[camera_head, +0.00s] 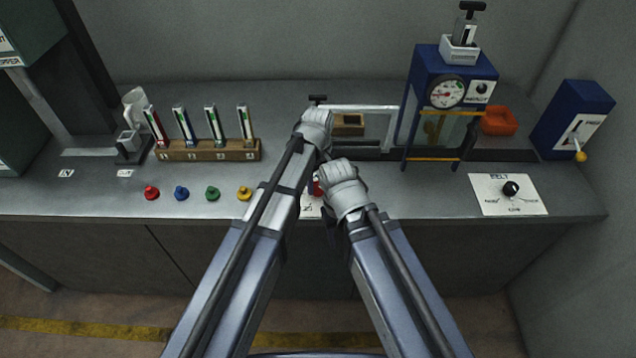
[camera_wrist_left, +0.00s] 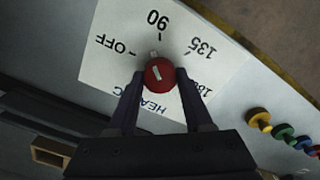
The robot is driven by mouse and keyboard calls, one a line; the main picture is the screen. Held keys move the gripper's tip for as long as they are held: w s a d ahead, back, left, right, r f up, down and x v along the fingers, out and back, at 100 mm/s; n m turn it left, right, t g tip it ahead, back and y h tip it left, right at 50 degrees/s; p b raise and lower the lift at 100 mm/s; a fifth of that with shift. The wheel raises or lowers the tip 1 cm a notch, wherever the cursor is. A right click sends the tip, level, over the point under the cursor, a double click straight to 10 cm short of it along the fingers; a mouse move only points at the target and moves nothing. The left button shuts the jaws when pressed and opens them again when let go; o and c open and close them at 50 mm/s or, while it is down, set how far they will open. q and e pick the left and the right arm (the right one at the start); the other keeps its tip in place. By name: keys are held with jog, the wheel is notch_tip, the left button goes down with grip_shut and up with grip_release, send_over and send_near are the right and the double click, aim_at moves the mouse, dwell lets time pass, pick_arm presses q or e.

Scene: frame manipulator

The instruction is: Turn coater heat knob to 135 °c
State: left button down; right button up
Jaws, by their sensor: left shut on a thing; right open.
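The red heat knob (camera_wrist_left: 159,74) sits on a white label plate (camera_wrist_left: 110,70) marked OFF, 90, 135 and 180. Its pale pointer stub points close to the 90 mark, slightly toward OFF. My left gripper (camera_wrist_left: 159,88) is shut on the knob, one finger on each side. In the head view a bit of the red knob (camera_head: 318,188) shows between my arms, with a corner of the plate (camera_head: 309,208) below.
A wooden rack (camera_head: 208,152) with several coloured tubes and a row of coloured knobs (camera_head: 182,193) are at left.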

pick_arm(q)
jog(key=m, duration=0.4)
jog(key=shift+m, duration=0.4)
jog(key=m, duration=0.3)
jog(key=shift+m, duration=0.3)
jog(key=m, duration=0.3)
jog(key=shift+m, duration=2.1)
jog(key=shift+c, duration=1.5)
grip_release()
jog(key=shift+r, duration=0.15)
